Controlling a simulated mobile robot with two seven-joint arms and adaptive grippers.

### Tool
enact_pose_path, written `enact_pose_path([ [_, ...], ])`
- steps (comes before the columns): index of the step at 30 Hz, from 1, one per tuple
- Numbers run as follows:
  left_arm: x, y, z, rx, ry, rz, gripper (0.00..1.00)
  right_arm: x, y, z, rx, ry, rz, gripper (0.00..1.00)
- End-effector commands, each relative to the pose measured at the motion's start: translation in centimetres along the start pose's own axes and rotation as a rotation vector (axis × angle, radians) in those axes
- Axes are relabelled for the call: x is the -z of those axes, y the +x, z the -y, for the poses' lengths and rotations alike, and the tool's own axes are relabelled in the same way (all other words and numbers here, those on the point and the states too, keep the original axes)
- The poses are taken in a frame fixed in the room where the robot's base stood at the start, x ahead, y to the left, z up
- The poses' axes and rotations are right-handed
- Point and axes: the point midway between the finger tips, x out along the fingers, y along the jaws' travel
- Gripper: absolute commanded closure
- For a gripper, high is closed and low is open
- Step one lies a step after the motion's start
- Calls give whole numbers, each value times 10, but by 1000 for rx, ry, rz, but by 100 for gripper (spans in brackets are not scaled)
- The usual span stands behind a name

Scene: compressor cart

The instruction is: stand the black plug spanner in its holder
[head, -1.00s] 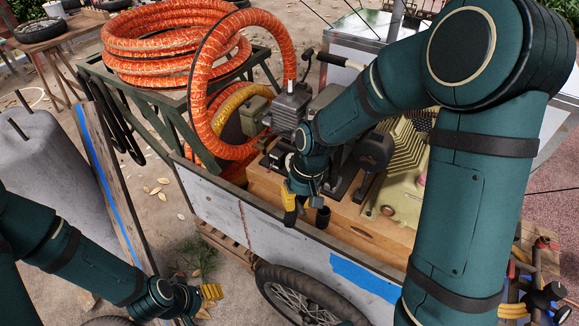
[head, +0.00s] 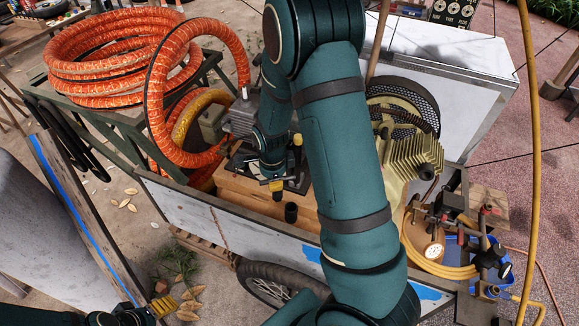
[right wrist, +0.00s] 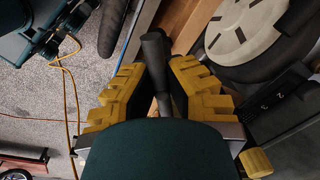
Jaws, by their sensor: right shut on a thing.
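My right gripper (right wrist: 158,92) is shut on a dark grey, rod-like piece, the black plug spanner (right wrist: 155,55), which shows between the yellow finger pads in the right wrist view.
The wooden box (head: 245,198) sits in the cart behind its grey side panel (head: 215,222). The engine and the finned compressor (head: 415,157) stand behind and right of it. A coiled orange hose (head: 120,75) lies at the left. Gauges and a yellow hose (head: 425,262) are at the right.

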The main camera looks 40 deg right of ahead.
Motion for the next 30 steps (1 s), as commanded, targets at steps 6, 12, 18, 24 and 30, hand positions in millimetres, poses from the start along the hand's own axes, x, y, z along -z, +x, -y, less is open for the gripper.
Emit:
enact_pose_path([
  [6, 4, -21, -7, -2, -1, -3, 33, 35, -2, 10, -31, 450, -38, 100],
  [12, 5, -26, -9, -3, -2, -4, 33, 48, -1, 12, -44, 638, -49, 100],
  [18, 5, -26, -9, -3, -2, -4, 33, 50, 0, 12, -45, 660, -50, 100],
  [24, 5, -26, -9, -3, -2, -4, 33, 49, 0, 13, -50, 657, -50, 100],
  [30, 5, -22, -7, -3, -2, -5, 33, 45, 6, 15, -86, 641, -47, 100],
])
